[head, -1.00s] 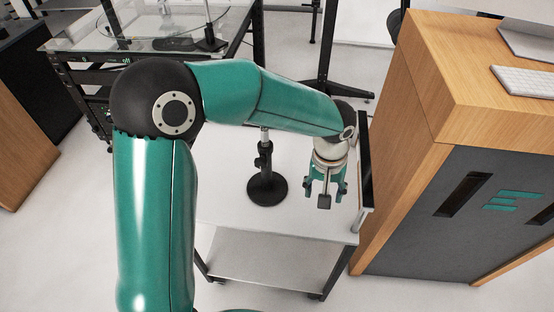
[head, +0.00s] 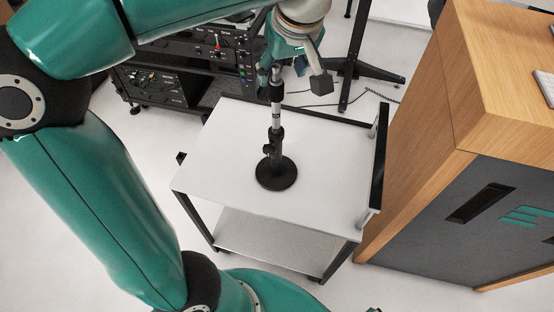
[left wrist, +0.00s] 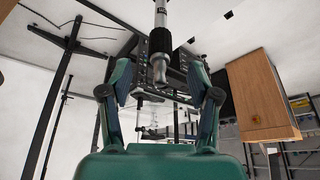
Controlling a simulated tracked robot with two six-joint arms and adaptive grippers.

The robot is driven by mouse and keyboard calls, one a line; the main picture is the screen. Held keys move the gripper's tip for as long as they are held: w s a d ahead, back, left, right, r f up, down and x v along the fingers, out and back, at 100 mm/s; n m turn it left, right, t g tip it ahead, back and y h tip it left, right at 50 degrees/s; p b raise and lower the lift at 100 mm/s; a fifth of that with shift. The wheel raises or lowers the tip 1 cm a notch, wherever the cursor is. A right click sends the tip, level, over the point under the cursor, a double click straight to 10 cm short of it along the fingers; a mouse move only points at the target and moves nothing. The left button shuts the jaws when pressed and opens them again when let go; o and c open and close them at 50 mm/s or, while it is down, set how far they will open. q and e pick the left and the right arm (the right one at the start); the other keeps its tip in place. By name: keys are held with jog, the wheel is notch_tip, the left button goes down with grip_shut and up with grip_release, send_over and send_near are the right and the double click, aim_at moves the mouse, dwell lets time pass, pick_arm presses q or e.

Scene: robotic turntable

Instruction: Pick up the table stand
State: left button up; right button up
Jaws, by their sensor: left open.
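The table stand (head: 275,150) has a round black base and an upright pole with a silver upper section. It stands on the white top of a small cart (head: 215,165). My left gripper (head: 293,80) is open near the upper end of the pole, above the cart's back edge. In the left wrist view, the stand (left wrist: 160,45) comes down from the top edge, and its silver tip shows between the open fingers (left wrist: 160,95). I cannot tell whether the fingers touch it. The gripper looks empty. My right gripper is not in view.
A wooden cabinet (head: 495,85) with a grey front stands close to the cart's right side. A black equipment rack (head: 195,65) stands behind the cart, and a black stand leg (head: 352,70) is at the back right. The cart top around the base is clear.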

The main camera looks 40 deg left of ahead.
aim_at(279, 83)
pick_arm(q)
jog(key=p+x, duration=0.1)
jog(key=x, duration=0.7)
jog(key=shift+c, duration=0.4)
grip_shut()
